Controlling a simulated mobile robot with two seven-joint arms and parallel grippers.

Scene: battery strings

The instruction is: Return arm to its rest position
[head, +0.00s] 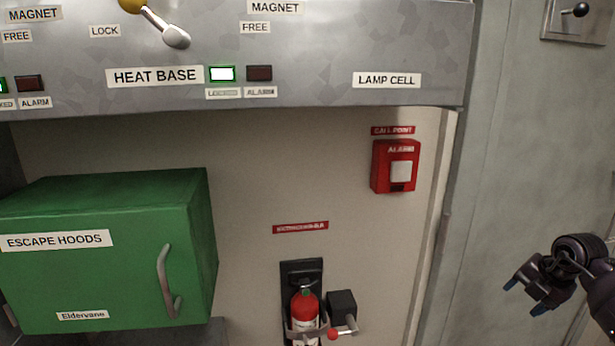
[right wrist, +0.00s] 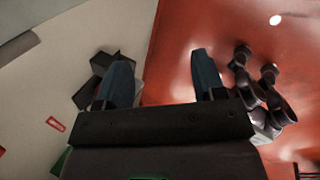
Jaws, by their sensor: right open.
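My right gripper (head: 526,296) is at the lower right of the head view, in front of the grey-green wall. Its dark fingers with blue tips are spread apart, with nothing between them. In the right wrist view its two blue fingers (right wrist: 166,82) stand apart and empty, with a reddish floor and pale wall beyond. My left gripper does not show in either view.
A green escape hoods cabinet (head: 110,275) is at lower left. A red fire extinguisher (head: 304,308) hangs in a bracket beside a small lever. A red call point (head: 394,168) is on the wall.

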